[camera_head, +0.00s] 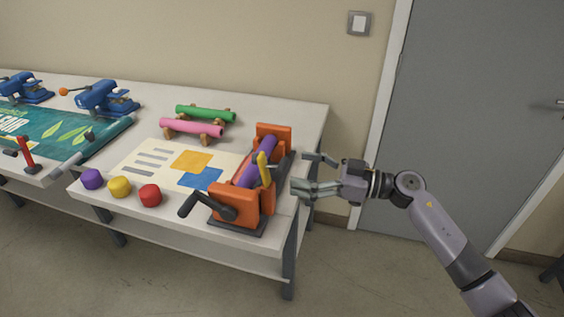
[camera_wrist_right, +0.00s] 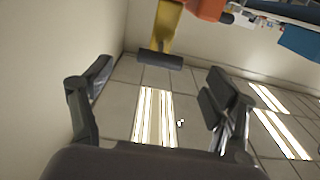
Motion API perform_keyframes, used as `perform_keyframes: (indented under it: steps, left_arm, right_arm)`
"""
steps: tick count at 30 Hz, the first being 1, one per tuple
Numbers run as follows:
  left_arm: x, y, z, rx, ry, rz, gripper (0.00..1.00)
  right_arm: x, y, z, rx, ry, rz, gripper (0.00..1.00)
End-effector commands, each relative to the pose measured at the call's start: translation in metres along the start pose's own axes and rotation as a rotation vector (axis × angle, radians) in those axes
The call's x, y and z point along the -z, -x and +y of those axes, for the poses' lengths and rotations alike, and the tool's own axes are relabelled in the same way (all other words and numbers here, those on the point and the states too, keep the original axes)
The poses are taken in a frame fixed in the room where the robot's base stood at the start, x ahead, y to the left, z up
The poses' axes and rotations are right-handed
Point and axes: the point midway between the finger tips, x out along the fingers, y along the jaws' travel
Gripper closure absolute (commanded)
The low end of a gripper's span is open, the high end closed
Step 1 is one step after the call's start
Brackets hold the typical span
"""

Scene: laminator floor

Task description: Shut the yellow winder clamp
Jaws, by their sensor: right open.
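The yellow winder clamp (camera_head: 264,170) stands up at a tilt at the right side of the orange winder (camera_head: 234,203), which holds a purple roll (camera_head: 246,176). In the right wrist view the yellow clamp arm (camera_wrist_right: 166,28) ends in a dark bar (camera_wrist_right: 160,60), seen above the gap between my fingers. My right gripper (camera_head: 308,172) is open and empty just right of the winder, by the table's right edge. It also shows open in the wrist view (camera_wrist_right: 158,85), apart from the clamp. My left gripper is out of view.
The white table (camera_head: 300,112) also bears a printed sheet (camera_head: 140,160), green (camera_head: 205,114) and pink (camera_head: 191,128) rolls, and purple, yellow and red knobs (camera_head: 150,195). A black crank (camera_head: 195,204) juts from the winder's front. A grey door (camera_head: 480,110) stands behind my right arm.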

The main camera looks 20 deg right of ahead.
Motion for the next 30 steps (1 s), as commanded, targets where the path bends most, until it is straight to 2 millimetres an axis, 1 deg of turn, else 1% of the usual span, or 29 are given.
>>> perform_keyframes:
  steps: [1,3,6,10,14,21,30]
  left_arm:
    - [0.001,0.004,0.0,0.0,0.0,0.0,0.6]
    - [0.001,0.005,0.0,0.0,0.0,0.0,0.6]
    - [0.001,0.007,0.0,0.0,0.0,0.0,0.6]
    - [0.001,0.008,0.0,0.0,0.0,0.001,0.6]
    - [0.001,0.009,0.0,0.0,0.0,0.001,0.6]
    - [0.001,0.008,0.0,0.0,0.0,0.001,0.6]
    - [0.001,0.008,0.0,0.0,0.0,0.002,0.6]
  right_arm:
    - [0.003,-0.011,0.0,0.0,-0.001,0.005,0.2]
    - [0.003,-0.023,0.001,-0.001,-0.001,0.005,0.2]
    - [0.002,-0.037,0.001,-0.001,-0.001,0.004,0.2]
    - [0.001,-0.049,0.0,-0.001,-0.002,0.002,0.2]
    - [0.0,-0.053,0.0,-0.001,0.0,0.0,0.2]
    - [0.0,-0.053,0.0,-0.001,0.0,0.0,0.2]
    - [0.0,-0.053,0.0,-0.001,0.0,0.0,0.4]
